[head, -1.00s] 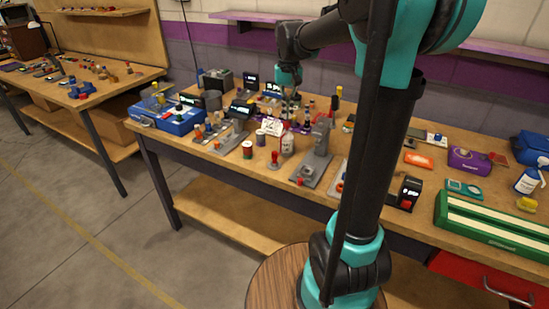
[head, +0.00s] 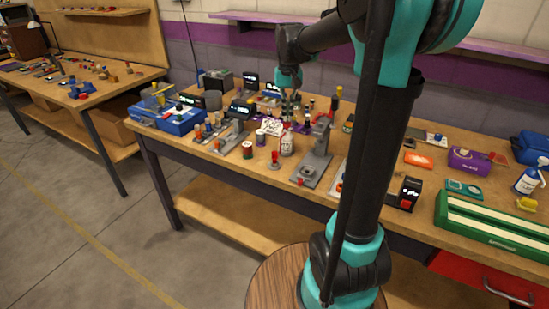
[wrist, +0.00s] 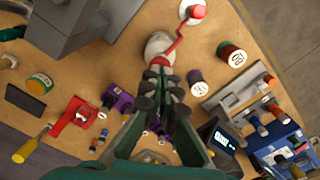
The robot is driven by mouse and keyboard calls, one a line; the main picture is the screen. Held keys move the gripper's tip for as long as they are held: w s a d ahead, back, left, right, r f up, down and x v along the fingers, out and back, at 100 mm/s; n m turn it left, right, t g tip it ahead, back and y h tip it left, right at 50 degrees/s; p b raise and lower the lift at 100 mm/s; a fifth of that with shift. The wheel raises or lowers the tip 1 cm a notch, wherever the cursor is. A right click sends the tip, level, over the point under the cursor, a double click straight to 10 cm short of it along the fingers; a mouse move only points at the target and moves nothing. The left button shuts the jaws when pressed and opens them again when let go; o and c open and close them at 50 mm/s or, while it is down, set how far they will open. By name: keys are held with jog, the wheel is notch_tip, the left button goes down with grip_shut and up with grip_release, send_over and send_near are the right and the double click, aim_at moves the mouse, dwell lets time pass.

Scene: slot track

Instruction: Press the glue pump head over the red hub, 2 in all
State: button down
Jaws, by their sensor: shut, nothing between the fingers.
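The glue bottle (head: 287,146) is white with a red pump head and stands upright on the bench. In the wrist view the bottle (wrist: 157,45) shows beyond my fingertips, with its red pump head (wrist: 161,60) close to them and a thin red spout reaching up and right. The spout points toward a red knob-like piece on a pale base, likely the red hub (wrist: 196,12); it also shows in the head view (head: 274,157). My gripper (wrist: 160,70) is shut and empty, pointing down above the pump head; touch cannot be told. In the head view my gripper (head: 288,118) is small.
A dark red and green spool (wrist: 232,57) and a purple-ended spool (wrist: 196,79) stand near the bottle. A grey press stand (head: 316,160) is close on its right in the head view. A blue device (head: 180,121) stands at the left. The bench is crowded.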

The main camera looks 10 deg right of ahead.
jog(key=shift+f, duration=1.15)
jog(key=shift+r, duration=1.6)
jog(key=shift+f, duration=0.25)
jog(key=shift+f, duration=1.35)
jog(key=shift+r, duration=1.6)
